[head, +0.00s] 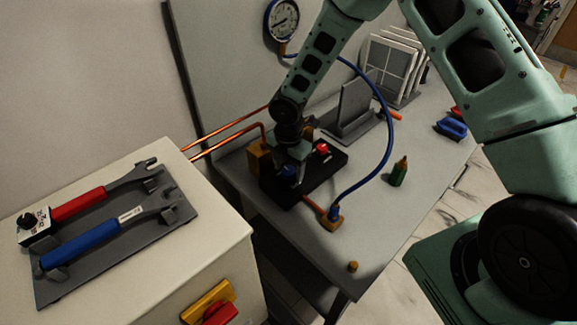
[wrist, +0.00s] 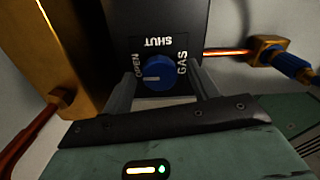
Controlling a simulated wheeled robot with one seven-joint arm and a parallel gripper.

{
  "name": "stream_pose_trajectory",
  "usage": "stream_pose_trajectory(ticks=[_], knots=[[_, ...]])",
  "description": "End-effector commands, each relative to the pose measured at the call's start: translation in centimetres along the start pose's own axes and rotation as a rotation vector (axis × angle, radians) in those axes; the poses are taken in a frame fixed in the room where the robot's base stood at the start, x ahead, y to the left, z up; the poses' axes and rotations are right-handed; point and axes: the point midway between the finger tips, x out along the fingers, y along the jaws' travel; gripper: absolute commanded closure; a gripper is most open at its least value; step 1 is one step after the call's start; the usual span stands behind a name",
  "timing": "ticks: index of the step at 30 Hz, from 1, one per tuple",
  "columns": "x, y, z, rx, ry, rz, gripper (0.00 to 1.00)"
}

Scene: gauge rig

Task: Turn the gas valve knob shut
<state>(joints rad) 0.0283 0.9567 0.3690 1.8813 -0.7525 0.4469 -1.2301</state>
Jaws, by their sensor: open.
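The gas valve knob (wrist: 158,71) is blue and round, on a dark block between the labels OPEN, SHUT and GAS in the wrist view. Its white mark points left, toward the OPEN side. In the wrist view my gripper (wrist: 161,84) is open, with one grey finger on each side of the knob. I cannot tell whether either finger touches it.
A red knob (head: 322,148) sits on the same black block (head: 282,193). A blue hose (head: 388,145) arcs from a brass fitting to a dial gauge (head: 283,20). A green bottle (head: 399,171) stands to the right. Wrenches lie on a side cabinet (head: 150,262).

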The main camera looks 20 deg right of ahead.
Motion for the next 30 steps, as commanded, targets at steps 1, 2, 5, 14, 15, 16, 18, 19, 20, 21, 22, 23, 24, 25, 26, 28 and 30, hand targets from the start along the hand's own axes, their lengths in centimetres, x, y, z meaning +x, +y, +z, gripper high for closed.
stream_pose_trajectory(ticks=[1, 2, 5, 14, 15, 16, 18, 19, 20, 21, 22, 23, 24, 25, 26, 28, 30], knots=[[0.01, 0.01, 0.01, 0.0, 0.0, 0.0, 0.41], [0.0, 0.01, 0.01, 0.0, 0.0, 0.0, 0.41], [-0.01, 0.0, 0.01, 0.0, 0.0, 0.0, 0.46], [-0.02, -0.01, 0.01, 0.002, 0.0, 0.0, 0.85], [-0.02, -0.01, 0.01, 0.005, 0.0, -0.001, 0.85], [-0.01, -0.01, 0.01, 0.008, 0.0, -0.001, 0.85], [0.0, -0.01, 0.01, 0.021, 0.0, -0.001, 0.85], [0.01, -0.01, 0.0, 0.028, 0.0, -0.001, 0.85], [0.02, 0.0, 0.0, 0.037, 0.0, -0.001, 0.85], [0.03, 0.0, 0.01, 0.051, 0.0, -0.001, 0.85], [0.04, 0.0, 0.01, 0.064, 0.0, -0.001, 0.85], [0.06, 0.01, 0.02, 0.079, -0.001, -0.001, 0.85], [0.07, 0.01, 0.01, 0.101, 0.0, -0.001, 0.85], [0.08, 0.02, 0.01, 0.121, 0.0, 0.0, 0.85], [0.08, 0.04, 0.02, 0.14, 0.0, 0.0, 0.85], [0.08, 0.06, 0.02, 0.194, 0.0, 0.001, 0.85], [0.08, 0.08, 0.04, 0.253, -0.001, 0.001, 0.85]])
